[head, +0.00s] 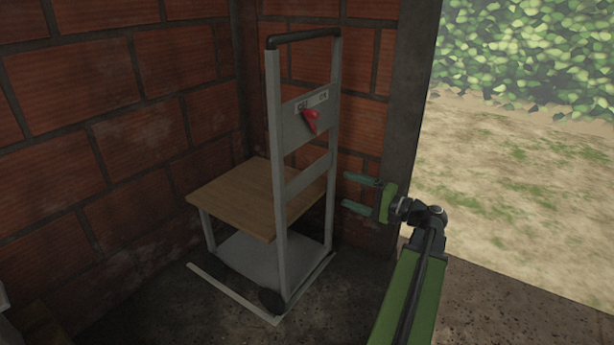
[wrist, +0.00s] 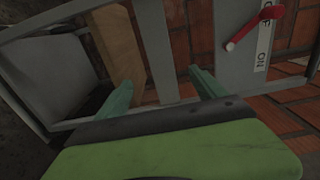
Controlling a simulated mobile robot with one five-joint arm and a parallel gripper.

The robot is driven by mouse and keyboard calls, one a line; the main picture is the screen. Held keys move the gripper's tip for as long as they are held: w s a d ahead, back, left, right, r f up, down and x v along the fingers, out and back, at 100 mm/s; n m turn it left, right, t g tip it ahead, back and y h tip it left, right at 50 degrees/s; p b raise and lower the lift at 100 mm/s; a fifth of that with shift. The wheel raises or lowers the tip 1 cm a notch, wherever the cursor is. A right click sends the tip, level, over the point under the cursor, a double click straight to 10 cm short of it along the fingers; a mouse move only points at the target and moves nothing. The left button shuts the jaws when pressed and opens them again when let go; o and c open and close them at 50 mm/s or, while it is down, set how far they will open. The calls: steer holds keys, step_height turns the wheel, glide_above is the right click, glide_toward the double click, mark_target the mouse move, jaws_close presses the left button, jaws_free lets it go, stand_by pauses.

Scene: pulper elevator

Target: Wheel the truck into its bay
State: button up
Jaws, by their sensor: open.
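The truck (head: 279,180) is a grey upright frame with a black top handle (head: 303,36), a dark wheel (head: 271,301) and a flat grey plate low down. It stands upright in the brick corner. A red lever (head: 311,121) sits on its upper cross panel, beside an OFF/ON label; it also shows in the wrist view (wrist: 252,28). A pale line (head: 229,292) on the floor runs around the truck's near side. My gripper (head: 346,190) is open and empty, just right of the truck's right upright. The wrist view shows the truck's bars beyond the open fingers (wrist: 162,92).
A wooden board (head: 243,197) lies level at the truck, on grey legs. Brick walls (head: 150,85) close in the left and back. A dark post (head: 412,100) stands behind my gripper. Open dirt ground (head: 520,190) and a hedge (head: 530,45) lie right.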

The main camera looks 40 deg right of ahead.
mark_target(310, 177)
steer(key=x, duration=1.6)
jaws_close()
